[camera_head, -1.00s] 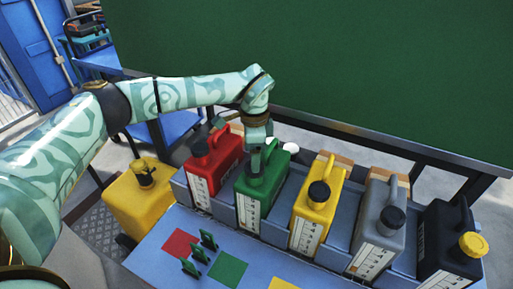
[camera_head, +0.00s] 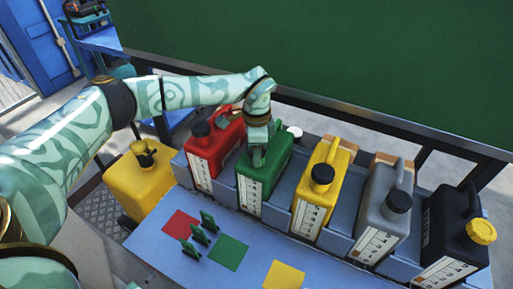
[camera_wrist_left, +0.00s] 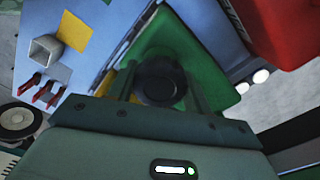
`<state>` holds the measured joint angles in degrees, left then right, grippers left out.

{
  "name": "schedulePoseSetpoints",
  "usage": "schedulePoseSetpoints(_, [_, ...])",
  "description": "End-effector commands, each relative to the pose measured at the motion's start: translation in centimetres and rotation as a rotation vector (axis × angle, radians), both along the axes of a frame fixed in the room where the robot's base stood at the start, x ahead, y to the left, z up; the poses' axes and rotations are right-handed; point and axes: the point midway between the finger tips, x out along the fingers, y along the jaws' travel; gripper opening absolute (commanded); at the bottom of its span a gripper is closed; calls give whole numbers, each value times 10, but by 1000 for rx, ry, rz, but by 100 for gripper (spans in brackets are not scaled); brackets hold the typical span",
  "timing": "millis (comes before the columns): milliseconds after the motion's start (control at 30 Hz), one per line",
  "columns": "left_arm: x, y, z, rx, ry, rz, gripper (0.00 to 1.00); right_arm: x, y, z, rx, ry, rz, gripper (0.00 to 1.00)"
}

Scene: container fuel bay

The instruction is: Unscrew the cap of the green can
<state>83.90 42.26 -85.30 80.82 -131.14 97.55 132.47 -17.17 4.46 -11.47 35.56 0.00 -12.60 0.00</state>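The green can (camera_head: 270,172) stands upright in the row, between the red can and the yellow can. My left gripper (camera_head: 258,156) points down at its top, and its fingers hide the cap in the head view. In the left wrist view the black cap (camera_wrist_left: 160,80) sits between the two fingers of my left gripper (camera_wrist_left: 162,88), above the green can (camera_wrist_left: 216,88). The fingers are on either side of the cap, close to its edges. Whether they press on it cannot be told. My right gripper is not in view.
Close by are the red can (camera_head: 222,150) on the left and the yellow can (camera_head: 318,205) on the right. A grey can (camera_head: 376,218) and a black can (camera_head: 446,232) stand further right. Green uprights (camera_head: 199,234) and coloured squares lie in front.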

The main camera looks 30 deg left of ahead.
Motion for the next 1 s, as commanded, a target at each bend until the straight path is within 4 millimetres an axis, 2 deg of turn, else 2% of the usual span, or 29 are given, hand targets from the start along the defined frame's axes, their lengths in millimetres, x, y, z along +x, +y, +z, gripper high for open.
schedulePoseSetpoints(167, [0, 0, 1, 1, -1, 8, 22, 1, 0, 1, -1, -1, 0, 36])
schedulePoseSetpoints(267, [0, 0, 4, -1, -3, 71, 22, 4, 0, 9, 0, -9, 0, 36])
schedulePoseSetpoints(900, [0, 0, 7, 0, -2, 800, 22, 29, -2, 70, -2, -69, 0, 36])
schedulePoseSetpoints(1000, [1, -1, 8, -3, -6, 839, 22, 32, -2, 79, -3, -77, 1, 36])
